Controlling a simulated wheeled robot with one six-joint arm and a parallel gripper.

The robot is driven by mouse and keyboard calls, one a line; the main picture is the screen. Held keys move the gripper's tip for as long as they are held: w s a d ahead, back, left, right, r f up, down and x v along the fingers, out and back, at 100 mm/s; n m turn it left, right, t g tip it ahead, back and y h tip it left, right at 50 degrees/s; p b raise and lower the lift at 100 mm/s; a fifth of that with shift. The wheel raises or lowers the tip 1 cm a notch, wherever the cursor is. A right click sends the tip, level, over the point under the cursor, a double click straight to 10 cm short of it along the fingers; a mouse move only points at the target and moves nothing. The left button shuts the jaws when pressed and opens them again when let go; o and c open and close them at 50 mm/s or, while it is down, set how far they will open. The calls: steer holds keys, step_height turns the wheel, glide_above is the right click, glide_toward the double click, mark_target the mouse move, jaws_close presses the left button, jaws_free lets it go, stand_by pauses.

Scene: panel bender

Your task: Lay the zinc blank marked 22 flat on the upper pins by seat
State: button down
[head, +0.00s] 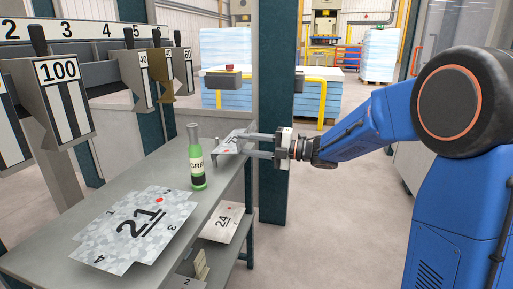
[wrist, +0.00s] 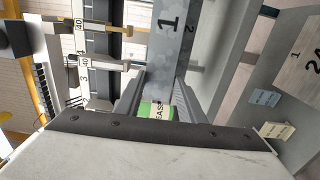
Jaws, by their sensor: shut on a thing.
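My gripper (head: 242,145) reaches in from the right over the far end of the grey bench and is shut on a small grey blank (head: 230,145) with a red dot. The blank's number is too small to read surely, and my fingers partly cover it. It looks tilted in the head view. In the wrist view my fingers (wrist: 160,85) point up the picture. A grey surface marked 1 and 2 (wrist: 172,45) shows beyond them; I cannot tell which blank that is. I cannot make out the upper pins.
A green grease bottle (head: 197,170) stands upright on the bench just left of the blank; its label shows between my fingers in the wrist view (wrist: 150,110). Blank 21 (head: 115,230) lies nearer on the bench. Blank 24 (head: 212,232) lies on the lower shelf. Numbered tools (head: 55,90) hang behind.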

mark_target(226, 149)
steer(key=c, duration=2.5)
jaws_free()
steer(key=x, duration=0.2)
steer(key=f+x, duration=0.1)
steer(key=x, duration=0.4)
steer(key=shift+s+a+f, duration=0.15)
steer(key=shift+a+f, duration=0.2)
steer(key=shift+f, duration=0.05)
steer(key=shift+c, duration=0.2)
steer(key=shift+o, duration=0.4)
steer(key=shift+f, duration=0.35)
steer(key=o, duration=0.3)
steer(key=shift+f, duration=0.5)
steer(key=shift+c, duration=0.6)
steer(key=shift+a, duration=0.1)
